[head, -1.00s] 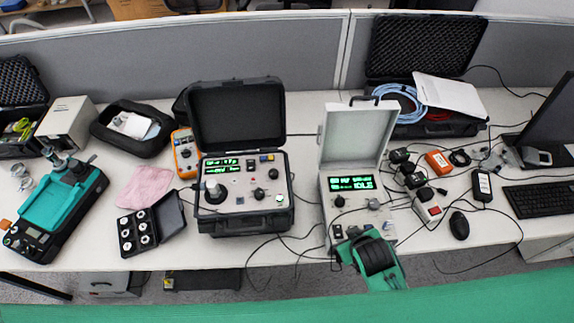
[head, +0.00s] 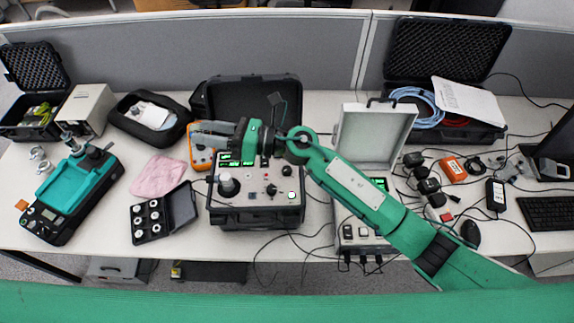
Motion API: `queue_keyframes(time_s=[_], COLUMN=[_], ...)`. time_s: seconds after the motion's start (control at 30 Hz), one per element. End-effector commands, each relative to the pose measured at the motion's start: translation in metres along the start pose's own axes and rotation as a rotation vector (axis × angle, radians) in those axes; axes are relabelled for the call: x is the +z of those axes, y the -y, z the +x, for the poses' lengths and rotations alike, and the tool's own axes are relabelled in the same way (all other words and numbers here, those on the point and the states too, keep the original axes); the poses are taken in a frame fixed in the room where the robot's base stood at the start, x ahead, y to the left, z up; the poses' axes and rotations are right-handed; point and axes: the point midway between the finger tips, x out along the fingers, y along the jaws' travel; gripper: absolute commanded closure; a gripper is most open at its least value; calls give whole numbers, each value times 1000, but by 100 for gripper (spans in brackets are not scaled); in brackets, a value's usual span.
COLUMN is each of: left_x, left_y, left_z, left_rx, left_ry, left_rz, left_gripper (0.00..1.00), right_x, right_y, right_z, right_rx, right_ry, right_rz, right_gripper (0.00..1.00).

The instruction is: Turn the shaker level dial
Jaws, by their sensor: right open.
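The black-cased instrument (head: 258,220) stands open at the table's middle, its green display partly hidden by my arm. A large dark-and-light dial (head: 228,185) sits at the left of its panel, with a smaller knob (head: 271,190) to the right. I cannot read which is labelled shaker level. My right gripper (head: 200,134) is open and empty, pointing left above the instrument's upper left, apart from the dial. My left gripper is not in view.
The white-cased instrument (head: 376,133) is partly covered by my right arm. An orange meter (head: 201,158) stands behind the gripper. A black box of round parts (head: 180,205), a pink cloth (head: 158,176) and a teal-topped device (head: 75,185) are to the left.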

Motion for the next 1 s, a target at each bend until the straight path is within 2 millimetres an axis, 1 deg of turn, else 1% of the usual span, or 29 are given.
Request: queue_keyframes(time_s=[0.03,0.07,0.1,0.17,0.2,0.27,0.33,0.37,0.4,0.47,0.5,0.6,0.63,0.7,0.8,0.87,1.0], left_x=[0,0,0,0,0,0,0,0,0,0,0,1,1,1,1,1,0], left_y=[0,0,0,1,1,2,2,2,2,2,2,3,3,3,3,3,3], left_z=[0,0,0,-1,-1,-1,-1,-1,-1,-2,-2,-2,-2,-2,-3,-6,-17], left_rx=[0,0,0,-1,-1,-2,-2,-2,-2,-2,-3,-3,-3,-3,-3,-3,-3], left_ry=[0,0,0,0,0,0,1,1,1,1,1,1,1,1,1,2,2], left_rz=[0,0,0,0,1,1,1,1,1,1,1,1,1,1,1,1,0], left_gripper=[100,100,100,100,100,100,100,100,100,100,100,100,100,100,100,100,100], right_x=[-11,-20,-32,-50,-61,-74,-82,-84,-83,-78,-73,-57,-52,-45,-41,-44,-61], right_y=[-3,-4,-4,1,7,20,40,50,62,80,90,111,115,121,125,127,133], right_z=[6,8,8,2,-5,-20,-43,-55,-70,-94,-109,-139,-146,-158,-166,-167,-169], right_rx=[53,84,127,186,225,281,341,365,395,431,451,486,492,505,513,515,516], right_ry=[-125,-201,-304,-463,-572,-741,-943,-1030,-1142,-1300,-1395,-1584,-1626,-1698,-1744,-1751,-1747], right_rz=[-127,-199,-294,-430,-515,-635,-757,-803,-856,-918,-948,-992,-998,-1006,-1006,-1005,-1002], right_gripper=[52,52,52,52,52,52,52,52,52,52,52,52,52,52,52,52,52])
